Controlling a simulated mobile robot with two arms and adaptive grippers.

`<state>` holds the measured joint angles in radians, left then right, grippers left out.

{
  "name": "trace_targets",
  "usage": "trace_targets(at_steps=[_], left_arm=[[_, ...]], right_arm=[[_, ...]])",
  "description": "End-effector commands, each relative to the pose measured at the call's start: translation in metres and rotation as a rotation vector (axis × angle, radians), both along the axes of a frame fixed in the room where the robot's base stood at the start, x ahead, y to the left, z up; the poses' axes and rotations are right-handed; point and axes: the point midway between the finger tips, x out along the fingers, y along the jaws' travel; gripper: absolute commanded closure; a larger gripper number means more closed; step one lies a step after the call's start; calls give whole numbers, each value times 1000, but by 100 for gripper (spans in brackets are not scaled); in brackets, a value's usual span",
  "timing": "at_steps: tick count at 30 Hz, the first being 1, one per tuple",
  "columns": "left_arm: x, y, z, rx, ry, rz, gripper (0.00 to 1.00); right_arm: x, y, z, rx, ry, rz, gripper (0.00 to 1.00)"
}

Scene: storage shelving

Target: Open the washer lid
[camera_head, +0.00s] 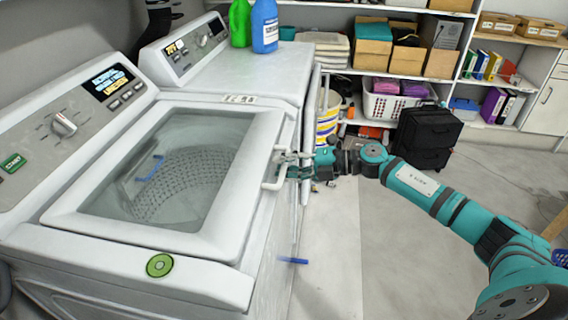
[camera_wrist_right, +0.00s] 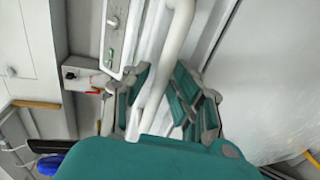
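The white washer (camera_head: 100,238) stands at the left of the head view. Its lid (camera_head: 255,150), a white frame around a clear window, lies flat and shut, with the perforated drum visible through it. A white bar handle (camera_head: 271,185) sticks out at the lid's right edge; it also crosses the right wrist view (camera_wrist_right: 176,45). My right gripper (camera_head: 291,165) reaches it from the right. In the wrist view its teal and grey fingers (camera_wrist_right: 162,82) stand apart on either side of the bar; firm contact cannot be made out. My left gripper is not in view.
A second white machine (camera_head: 235,75) adjoins behind, bearing a green bottle (camera_head: 239,22) and a blue bottle (camera_head: 265,27). Shelving with boxes and a white basket (camera_head: 378,104) stands at the back. Black cases (camera_head: 428,130) stand on the floor. Floor right of the washer is mostly clear.

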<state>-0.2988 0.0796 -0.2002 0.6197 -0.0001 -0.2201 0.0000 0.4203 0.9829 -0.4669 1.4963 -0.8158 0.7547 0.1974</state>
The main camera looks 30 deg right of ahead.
Motion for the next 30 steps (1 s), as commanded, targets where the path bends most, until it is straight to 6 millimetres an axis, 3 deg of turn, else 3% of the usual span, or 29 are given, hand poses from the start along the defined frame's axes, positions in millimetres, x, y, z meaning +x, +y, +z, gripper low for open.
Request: trace_targets(at_steps=[9, 15, 30], left_arm=[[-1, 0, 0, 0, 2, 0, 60], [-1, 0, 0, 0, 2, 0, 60], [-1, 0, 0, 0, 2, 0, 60]], right_arm=[[1, 1, -1, -1, 0, -1, 78], [1, 1, -1, -1, 1, 0, 100], [1, 1, -1, -1, 1, 0, 100]])
